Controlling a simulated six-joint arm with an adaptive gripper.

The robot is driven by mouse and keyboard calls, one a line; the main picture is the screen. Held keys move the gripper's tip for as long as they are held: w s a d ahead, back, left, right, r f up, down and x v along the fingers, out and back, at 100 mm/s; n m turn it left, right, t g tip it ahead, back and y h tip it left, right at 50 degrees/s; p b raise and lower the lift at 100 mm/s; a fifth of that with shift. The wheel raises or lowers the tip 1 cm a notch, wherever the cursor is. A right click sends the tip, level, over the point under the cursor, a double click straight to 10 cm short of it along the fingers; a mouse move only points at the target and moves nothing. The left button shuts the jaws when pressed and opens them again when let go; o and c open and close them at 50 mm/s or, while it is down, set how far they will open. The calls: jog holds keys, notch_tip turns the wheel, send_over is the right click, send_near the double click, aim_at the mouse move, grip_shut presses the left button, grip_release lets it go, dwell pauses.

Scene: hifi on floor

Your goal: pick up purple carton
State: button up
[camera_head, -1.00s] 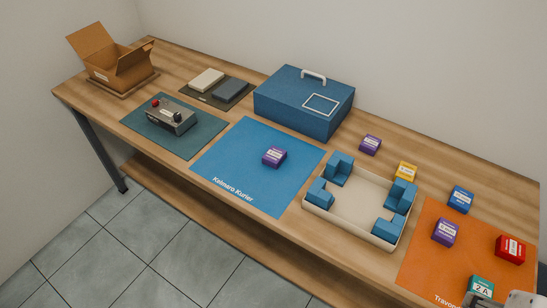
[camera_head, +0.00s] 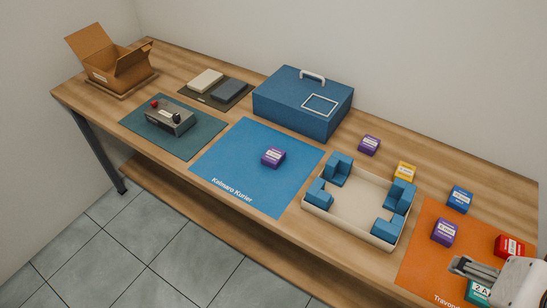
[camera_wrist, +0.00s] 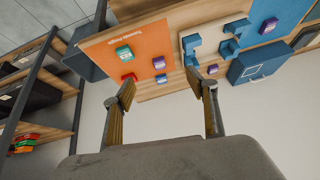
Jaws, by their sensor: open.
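Three purple cartons show in the head view. One purple carton (camera_head: 273,157) lies on the blue mat (camera_head: 230,184). One purple carton (camera_head: 369,145) stands on bare wood behind the cream tray. One purple carton (camera_head: 445,231) stands on the orange mat (camera_head: 425,265). My gripper (camera_head: 458,264) is at the lower right, above the orange mat near the teal carton and apart from the purple ones. In the wrist view its fingers (camera_wrist: 161,84) are spread and empty. The purple cartons there are on the orange mat (camera_wrist: 159,62), the blue mat (camera_wrist: 268,25) and the wood (camera_wrist: 212,69).
The cream tray (camera_head: 352,232) with blue corner blocks sits left of the orange mat. Yellow (camera_head: 405,172), blue (camera_head: 460,199), red (camera_head: 509,246) and teal (camera_head: 479,292) cartons stand nearby. A tall blue case (camera_head: 302,103) stands at the back. Shelves (camera_wrist: 40,110) show in the wrist view.

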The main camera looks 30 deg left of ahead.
jog(key=w+a+r+m+t+y, duration=0.15)
jog(key=w+a+m, duration=0.25)
jog(key=w+a, duration=0.5)
jog(key=w+a+r+m+t+y, duration=0.1)
jog(key=w+a+r+m+y, duration=0.2)
jog(key=w+a, duration=0.6)
jog(key=m+t+h, duration=0.3)
jog(key=m+t, duration=0.1)
jog(key=m, duration=2)
send_over(274, 157)
jog(key=s, duration=0.2)
notch_tip(274, 157, down, 24)
jog(key=s+f+m, duration=0.1)
jog(key=f, duration=0.1)
jog(key=s+f+m+h, duration=0.1)
jog(key=s+f, duration=0.1)
jog(key=s+f+m, duration=0.1)
jog(key=f, duration=0.2)
jog(key=shift+s+a+t+h, duration=0.25)
jog(key=shift+s+t, duration=0.1)
jog(key=shift+s+f+m, duration=0.35)
jog(key=shift+f+m, duration=0.05)
jog(key=shift+f, duration=0.05)
